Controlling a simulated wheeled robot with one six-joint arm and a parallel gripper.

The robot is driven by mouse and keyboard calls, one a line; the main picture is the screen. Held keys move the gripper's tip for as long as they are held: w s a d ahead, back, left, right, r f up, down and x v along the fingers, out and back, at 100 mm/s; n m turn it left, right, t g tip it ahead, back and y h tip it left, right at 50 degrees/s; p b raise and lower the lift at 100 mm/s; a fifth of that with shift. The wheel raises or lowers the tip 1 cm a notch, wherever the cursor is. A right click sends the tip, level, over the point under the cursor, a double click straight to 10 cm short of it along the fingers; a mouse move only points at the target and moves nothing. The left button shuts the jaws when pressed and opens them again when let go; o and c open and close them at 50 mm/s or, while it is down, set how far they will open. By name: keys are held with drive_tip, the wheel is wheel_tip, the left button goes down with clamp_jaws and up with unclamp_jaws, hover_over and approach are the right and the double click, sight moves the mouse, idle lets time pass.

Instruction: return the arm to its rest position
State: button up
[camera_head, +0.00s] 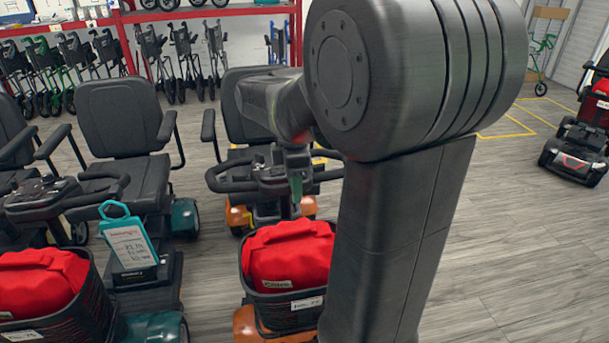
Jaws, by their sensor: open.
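My arm fills the middle right of the head view, with a large round dark joint (400,75) on top of a thick upright link. A forearm link (280,105) reaches away to the left from this joint. Below its end, my gripper (296,192) shows small and dark with a greenish tip, pointing down in front of a scooter's handlebar (240,180). It is open, and I see nothing held in it. The gap between its fingers is hard to make out, and whether it touches the handlebar I cannot tell.
An orange scooter's basket (285,308) with a red bag (290,255) stands below the gripper. A teal scooter with a tag (128,243) and another red bag (40,280) are at left. Walkers line a red rack behind. Floor (530,240) at right is clear, with a scooter (580,145) beyond.

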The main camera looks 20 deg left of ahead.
sight(296, 228)
wheel_tip(296, 228, down, 13)
drive_tip(key=shift+r+b, duration=0.15)
drive_tip(key=shift+b, duration=0.8)
wheel_tip(296, 228, up, 3)
drive_tip(key=shift+f+p, duration=0.15)
drive_tip(key=shift+p, duration=0.2)
drive_tip(key=shift+r, duration=0.55)
drive_tip(key=shift+f, duration=0.15)
